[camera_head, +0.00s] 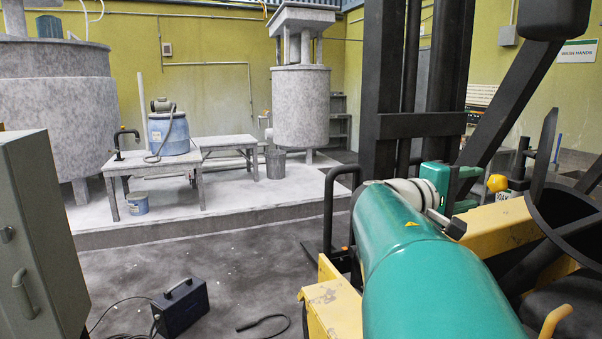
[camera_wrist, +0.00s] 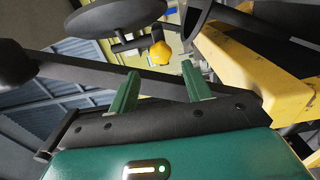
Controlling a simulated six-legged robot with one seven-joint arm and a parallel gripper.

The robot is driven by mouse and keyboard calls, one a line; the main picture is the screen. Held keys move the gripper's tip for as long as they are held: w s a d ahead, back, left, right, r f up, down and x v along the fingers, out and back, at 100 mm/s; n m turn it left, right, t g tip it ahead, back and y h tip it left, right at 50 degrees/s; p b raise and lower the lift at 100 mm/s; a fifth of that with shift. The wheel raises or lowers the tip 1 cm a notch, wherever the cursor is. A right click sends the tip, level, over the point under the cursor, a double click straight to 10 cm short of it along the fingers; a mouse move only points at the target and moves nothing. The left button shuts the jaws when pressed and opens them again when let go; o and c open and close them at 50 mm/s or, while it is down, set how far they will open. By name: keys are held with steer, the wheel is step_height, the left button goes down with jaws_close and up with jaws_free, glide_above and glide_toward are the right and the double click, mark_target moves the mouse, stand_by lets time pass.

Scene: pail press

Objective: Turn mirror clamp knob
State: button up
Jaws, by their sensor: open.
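The yellow knob (camera_head: 497,183) sits on a black clamp and bar to the right of centre in the head view. It also shows in the wrist view (camera_wrist: 160,52), beyond my fingertips and roughly between them in the picture. My gripper (camera_head: 471,188) is left of the knob in the head view, with its fingers pointing toward it. In the wrist view my gripper (camera_wrist: 160,71) has its two green fingers spread apart, with nothing between them. The knob appears apart from the fingers. A dark rounded disc (camera_wrist: 112,17), perhaps the mirror, is above left.
A yellow forklift body (camera_head: 500,226) with a dark mast (camera_head: 392,100) and slanted black bars surrounds the knob. A large black ring (camera_head: 568,215) is close at right. A grey cabinet (camera_head: 38,235), black box (camera_head: 180,306) and cables lie at left. Open floor is between.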

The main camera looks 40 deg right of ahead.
mark_target(494, 184)
steer(key=x, duration=0.7)
steer(key=shift+f, duration=0.1)
steer(key=c, duration=0.6)
steer(key=shift+o, duration=0.2)
steer(key=n, duration=0.5)
steer(key=shift+w, duration=0.1)
steer(key=n, duration=1.2)
steer(key=shift+o, duration=1.4)
steer(key=shift+n, duration=0.5)
steer(key=o, duration=0.5)
